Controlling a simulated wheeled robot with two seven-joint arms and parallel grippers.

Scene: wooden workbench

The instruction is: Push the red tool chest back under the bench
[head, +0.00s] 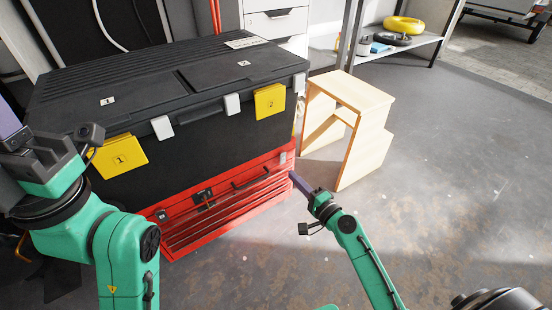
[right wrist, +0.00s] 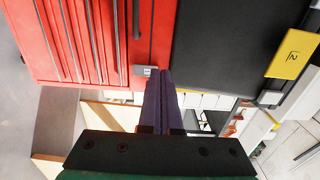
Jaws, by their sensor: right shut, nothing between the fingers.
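The red tool chest (head: 228,205) sits low, directly below a large black box (head: 210,140), with its drawered front standing out toward me. It also fills the upper left of the right wrist view (right wrist: 85,40). My right gripper (head: 293,178) is shut and empty, its purple fingers at the right end of the chest's front. In the right wrist view its tips (right wrist: 158,74) are close to a grey tab on the chest's edge; I cannot tell if they touch. My left gripper (head: 8,118) is cut off at the left edge. No wooden bench top is identifiable.
A wooden step stool (head: 362,120) stands just right of the chest. The black box has yellow numbered latches (head: 270,101). A shelf (head: 400,45) with a yellow ring stands at the back right. The grey floor in front and to the right is mostly clear.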

